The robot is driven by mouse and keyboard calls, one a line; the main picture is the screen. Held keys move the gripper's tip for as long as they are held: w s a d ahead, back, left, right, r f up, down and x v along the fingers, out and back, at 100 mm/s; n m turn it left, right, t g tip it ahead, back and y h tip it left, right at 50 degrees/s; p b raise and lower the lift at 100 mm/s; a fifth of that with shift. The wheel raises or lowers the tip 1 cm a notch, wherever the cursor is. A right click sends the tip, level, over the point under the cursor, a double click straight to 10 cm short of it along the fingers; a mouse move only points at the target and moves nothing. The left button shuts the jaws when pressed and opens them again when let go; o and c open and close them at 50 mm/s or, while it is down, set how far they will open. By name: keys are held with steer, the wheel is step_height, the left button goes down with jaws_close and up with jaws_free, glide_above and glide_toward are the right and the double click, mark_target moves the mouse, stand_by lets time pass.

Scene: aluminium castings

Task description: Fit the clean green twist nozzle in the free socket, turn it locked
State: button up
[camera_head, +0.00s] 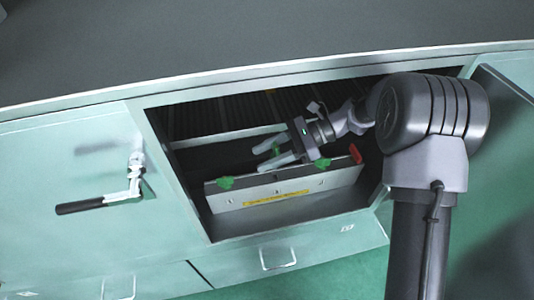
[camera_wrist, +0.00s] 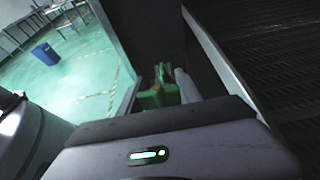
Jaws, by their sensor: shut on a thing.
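My gripper (camera_head: 262,159) is inside the open cabinet bay, its fingers pointing left, above a pale upright panel (camera_head: 225,200). It is shut on a green nozzle (camera_head: 276,150), which shows as a small green patch between the fingers. In the wrist view a green piece (camera_wrist: 158,95) shows just beyond the gripper body, beside a pale finger. Two other green nozzles sit along the panel's top edge, one at the left (camera_head: 226,182) and one right of the middle (camera_head: 322,163). A red piece (camera_head: 357,153) is at its right end. I cannot make out the free socket or the nozzle's cleanness.
The bay's metal frame (camera_head: 170,170) surrounds my arm closely. A dark ribbed surface (camera_head: 225,112) lies at the back. A black-handled lever (camera_head: 95,203) sticks out left of the opening. A blue bin (camera_wrist: 45,54) stands far off on the green floor.

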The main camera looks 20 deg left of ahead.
mark_target(266, 178)
steer(key=shift+f+b, duration=1.65)
steer(key=shift+f, duration=1.3)
steer(key=shift+f, duration=0.9)
steer(key=o, duration=1.4)
steer(key=shift+o, duration=0.2)
steer(key=r, duration=0.1)
steer(key=r+p, duration=0.1)
steer(key=r, duration=0.2)
steer(key=shift+s+d+r+p, duration=0.1)
steer(key=shift+s+d+p, duration=0.15)
steer(key=shift+p, duration=0.15)
steer(key=s+d+p, duration=0.2)
steer(key=s+d, duration=0.6)
steer(key=s, duration=0.4)
steer(key=shift+s+d+r+p, duration=0.3)
steer(key=shift+s+r+p, duration=0.05)
